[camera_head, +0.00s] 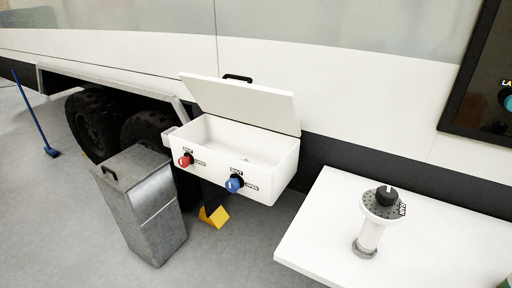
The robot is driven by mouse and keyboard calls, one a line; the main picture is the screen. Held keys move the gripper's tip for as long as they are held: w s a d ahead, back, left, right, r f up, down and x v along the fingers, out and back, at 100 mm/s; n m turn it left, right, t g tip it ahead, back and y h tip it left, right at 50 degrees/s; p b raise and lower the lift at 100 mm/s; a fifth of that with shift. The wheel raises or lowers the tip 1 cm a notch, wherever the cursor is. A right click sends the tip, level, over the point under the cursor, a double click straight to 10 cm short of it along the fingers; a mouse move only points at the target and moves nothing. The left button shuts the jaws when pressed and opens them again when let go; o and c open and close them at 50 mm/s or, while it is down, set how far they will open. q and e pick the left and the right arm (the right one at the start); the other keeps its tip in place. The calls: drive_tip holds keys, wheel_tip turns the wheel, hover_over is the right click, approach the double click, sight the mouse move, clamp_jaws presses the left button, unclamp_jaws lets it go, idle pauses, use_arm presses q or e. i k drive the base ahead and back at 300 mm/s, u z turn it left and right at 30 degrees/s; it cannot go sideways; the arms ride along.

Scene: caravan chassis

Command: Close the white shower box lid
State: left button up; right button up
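The white shower box (222,178) is fixed at the side of the caravan, in the middle of the head view. Its white lid (243,104) stands open, tilted up at the back, with a black handle (237,78) at its top edge. The inside of the box is visible and looks mostly empty. A red valve knob (185,160) and a blue valve knob (234,185) are on the front face. Neither of my grippers is in view.
A grey metal bin (140,205) stands at the front left of the box. A yellow wheel chock (213,216) lies below it. A white table (400,245) with a black-knobbed fixture (372,225) stands at right. Caravan wheels (95,125) are behind left.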

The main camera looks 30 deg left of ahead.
sight(270, 108)
drive_tip(key=u, duration=2.6)
drive_tip(key=i, duration=0.85)
drive_tip(key=z, duration=3.95)
